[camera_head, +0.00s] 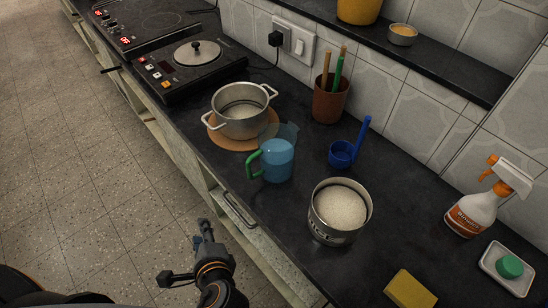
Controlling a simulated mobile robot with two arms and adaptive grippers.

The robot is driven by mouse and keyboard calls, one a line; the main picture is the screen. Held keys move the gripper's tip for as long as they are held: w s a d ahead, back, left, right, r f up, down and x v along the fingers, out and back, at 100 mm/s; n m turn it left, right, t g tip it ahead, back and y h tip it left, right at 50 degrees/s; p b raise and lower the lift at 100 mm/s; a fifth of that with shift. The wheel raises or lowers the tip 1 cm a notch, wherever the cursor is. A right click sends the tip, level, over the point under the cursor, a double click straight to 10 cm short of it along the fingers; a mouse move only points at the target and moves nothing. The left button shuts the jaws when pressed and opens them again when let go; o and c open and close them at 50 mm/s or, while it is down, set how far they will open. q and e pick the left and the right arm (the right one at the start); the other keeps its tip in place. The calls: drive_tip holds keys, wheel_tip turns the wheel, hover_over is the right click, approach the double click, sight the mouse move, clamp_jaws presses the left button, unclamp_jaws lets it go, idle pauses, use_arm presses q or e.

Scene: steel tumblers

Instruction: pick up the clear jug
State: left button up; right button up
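The jug (277,163) stands upright on the dark counter, left of the middle of its width. It is see-through with a blue tint and has a green handle (253,162) on its left side. A paler see-through piece (288,133) shows just behind its rim; I cannot tell whether it belongs to the jug. My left gripper (204,234) is in front of the counter's front edge, below and left of the jug in the picture, and apart from it. It holds nothing that I can see. Its fingers are seen close together, and their gap is unclear. My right gripper is out of view.
A two-handled pot (240,113) on a round mat (228,139) stands close behind left of the jug. An open tin of white grains (337,214) stands to its right, a blue ladle (343,153) beyond. A drawer handle (238,209) juts from the front.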

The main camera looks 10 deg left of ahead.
use_arm(q)
drive_tip(key=w+d+r+m+t, duration=0.1)
drive_tip(key=d+r+m+t, duration=0.25)
drive_tip(key=m, duration=0.25)
drive_tip(key=m+t+h, duration=0.2)
drive_tip(key=m+t, duration=0.3)
drive_tip(key=m, duration=0.4)
approach(249, 170)
drive_tip(key=shift+g, duration=0.25)
drive_tip(key=p+x, duration=0.1)
drive_tip(key=x, duration=0.4)
drive_tip(key=shift+w+a+p, duration=0.2)
drive_tip(key=shift+p, duration=0.15)
drive_tip(key=p+x, duration=0.1)
drive_tip(key=x, duration=0.3)
drive_tip(key=shift+w+d, duration=0.1)
drive_tip(key=shift+w, duration=0.6)
clamp_jaws()
drive_tip(key=shift+r, duration=0.1)
